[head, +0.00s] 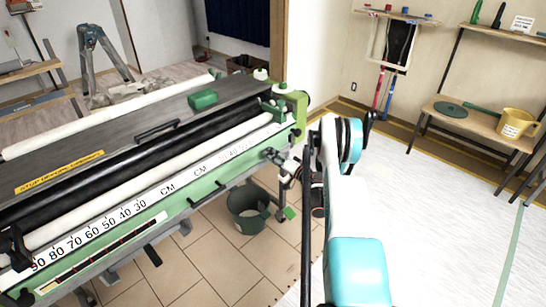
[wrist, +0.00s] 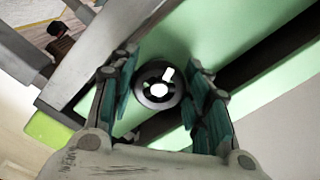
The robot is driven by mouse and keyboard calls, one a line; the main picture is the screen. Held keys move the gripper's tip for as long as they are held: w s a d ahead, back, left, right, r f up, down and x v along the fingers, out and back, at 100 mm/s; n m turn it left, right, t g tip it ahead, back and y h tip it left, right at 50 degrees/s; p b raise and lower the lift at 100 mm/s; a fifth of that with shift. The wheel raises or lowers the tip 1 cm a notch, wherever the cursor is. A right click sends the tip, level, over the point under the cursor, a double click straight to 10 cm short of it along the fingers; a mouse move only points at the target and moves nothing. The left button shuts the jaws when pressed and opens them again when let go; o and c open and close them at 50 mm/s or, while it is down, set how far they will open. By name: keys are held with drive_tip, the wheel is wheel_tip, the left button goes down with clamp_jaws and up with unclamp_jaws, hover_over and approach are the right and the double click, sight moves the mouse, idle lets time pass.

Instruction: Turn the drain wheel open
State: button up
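The drain wheel (wrist: 145,96), a small dark round wheel with a pale hub and a short white bar, faces the camera in the middle of the wrist view. It sits against a green panel. My gripper (wrist: 163,68) is open, with one teal-padded finger on each side of the wheel. Narrow gaps seem to show between pads and rim; I cannot tell whether either touches. In the head view my gripper (head: 276,157) is small, at the right end of the green pasting machine (head: 185,192). The wheel cannot be made out there.
A dark green bucket (head: 247,212) stands on the tiled floor below the machine's end. A wooden shelf (head: 475,125) with a yellow jug (head: 516,123) is at the right wall. The pale floor covering (head: 440,215) right of my arm is clear.

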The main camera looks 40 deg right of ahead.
drive_tip(key=o, duration=0.3)
drive_tip(key=shift+o, duration=0.2)
